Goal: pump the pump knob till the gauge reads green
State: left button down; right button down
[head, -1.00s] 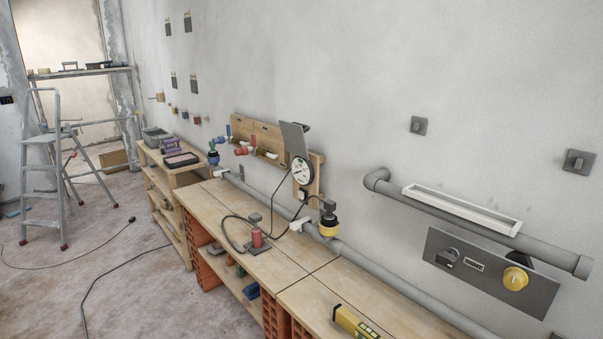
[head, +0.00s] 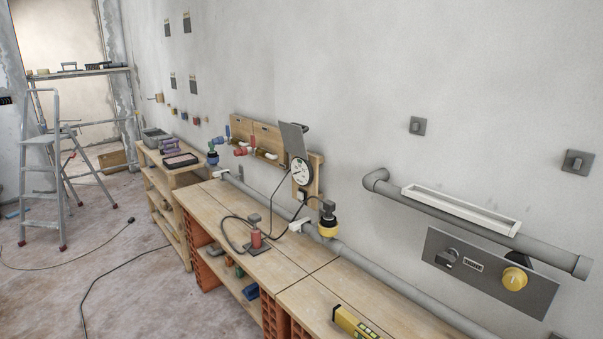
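The pump, a small red cylinder (head: 256,239) on a dark base plate, stands on the wooden bench. Its dark grey pump knob (head: 253,219) sits on top. A black hose loops from it towards the round white gauge (head: 301,171), which hangs on a wooden board on the wall. A grey plate (head: 293,139) stands up above the gauge. The dial is too small to tell what colour the needle points at. Neither of my grippers shows in the head view.
A yellow and black fitting (head: 327,222) stands behind the bench near a grey pipe (head: 380,271). A yellow level (head: 352,324) lies at the bench's front right. A stepladder (head: 45,170) stands on the floor at left. The bench top (head: 215,208) left of the pump is clear.

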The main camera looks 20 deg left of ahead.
aim_at(254, 219)
jog(key=i+j+u, duration=0.1)
jog(key=i+j, duration=0.45)
jog(key=i, duration=0.15)
jog(key=i+j+u, duration=0.1)
jog(key=i+j, duration=0.45)
jog(key=i, duration=0.15)
